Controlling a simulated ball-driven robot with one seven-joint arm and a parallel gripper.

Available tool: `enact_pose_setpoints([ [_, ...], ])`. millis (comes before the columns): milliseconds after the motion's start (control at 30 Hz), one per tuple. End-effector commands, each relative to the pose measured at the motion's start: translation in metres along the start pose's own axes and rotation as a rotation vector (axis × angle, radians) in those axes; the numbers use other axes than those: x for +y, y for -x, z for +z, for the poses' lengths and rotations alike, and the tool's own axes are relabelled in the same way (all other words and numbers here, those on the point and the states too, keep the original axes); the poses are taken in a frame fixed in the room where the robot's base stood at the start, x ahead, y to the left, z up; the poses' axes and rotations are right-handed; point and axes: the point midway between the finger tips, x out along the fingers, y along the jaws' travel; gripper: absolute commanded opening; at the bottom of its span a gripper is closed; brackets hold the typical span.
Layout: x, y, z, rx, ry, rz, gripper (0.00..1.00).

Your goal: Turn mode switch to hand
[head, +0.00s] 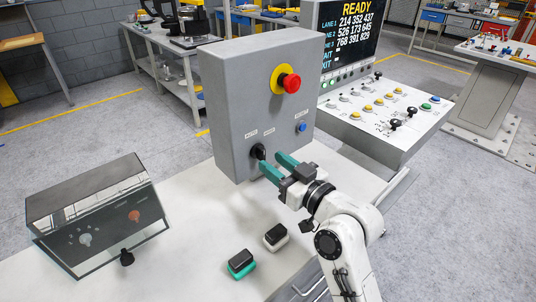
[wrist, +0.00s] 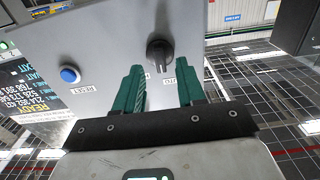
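The mode switch is a black rotary knob (head: 258,151) low on the front of the grey control box (head: 228,95). Two small labels sit above it in the head view, too small to read surely. In the wrist view the knob (wrist: 160,52) lies just beyond and between my fingertips, its ridge running roughly up and down the picture. Which label it points to I cannot tell. My gripper (head: 274,163) has teal fingers, spread apart and empty, in front of the knob; it also shows in the wrist view (wrist: 160,75). No contact with the knob is visible.
The box also carries a red emergency button (head: 291,83) on a yellow ring and a blue reset button (head: 302,127). On the bench are a clear-fronted case (head: 100,215), a green-based block (head: 241,264) and a white-based block (head: 275,237). A console (head: 380,110) stands right.

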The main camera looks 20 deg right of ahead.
Motion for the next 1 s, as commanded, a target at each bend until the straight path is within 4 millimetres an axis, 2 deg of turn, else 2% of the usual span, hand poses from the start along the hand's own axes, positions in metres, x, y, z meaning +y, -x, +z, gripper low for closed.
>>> enact_pose_setpoints([
  [100, -0.001, -0.016, -0.001, -0.001, 0.0, -0.002, 0.39],
  [200, 0.0, -0.024, -0.001, 0.0, 0.001, -0.001, 0.39],
  [567, 0.0, -0.029, 0.001, -0.001, 0.0, 0.0, 0.39],
  [1000, 0.0, -0.029, 0.001, -0.001, 0.0, 0.0, 0.0],
])
